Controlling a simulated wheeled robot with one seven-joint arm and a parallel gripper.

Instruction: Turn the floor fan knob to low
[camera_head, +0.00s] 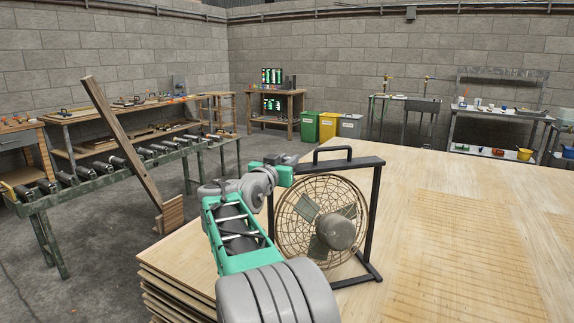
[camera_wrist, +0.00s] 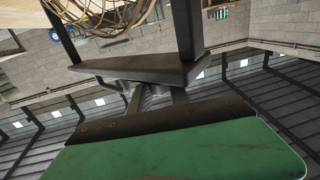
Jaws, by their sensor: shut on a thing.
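The floor fan stands upright on a wooden sheet stack, with a round wire grille (camera_head: 296,232), a grey motor hub and a dark square frame (camera_head: 371,215) with a top handle. My arm reaches to the frame's upper left corner, where my gripper (camera_head: 284,160) is. In the wrist view, the dark frame bar (camera_wrist: 125,66) crosses in front of my green hand. My gripper (camera_wrist: 155,90) is shut on a small grey part at that bar, which I take as the fan knob (camera_wrist: 153,88). The knob is mostly hidden by the fingers, and its setting cannot be read.
The veneer stack top (camera_head: 440,215) is clear to the right of the fan. A leaning plank (camera_head: 122,140) and a roller conveyor (camera_head: 110,172) stand to the left. Green, yellow and grey bins (camera_head: 328,127) and workbenches line the back wall.

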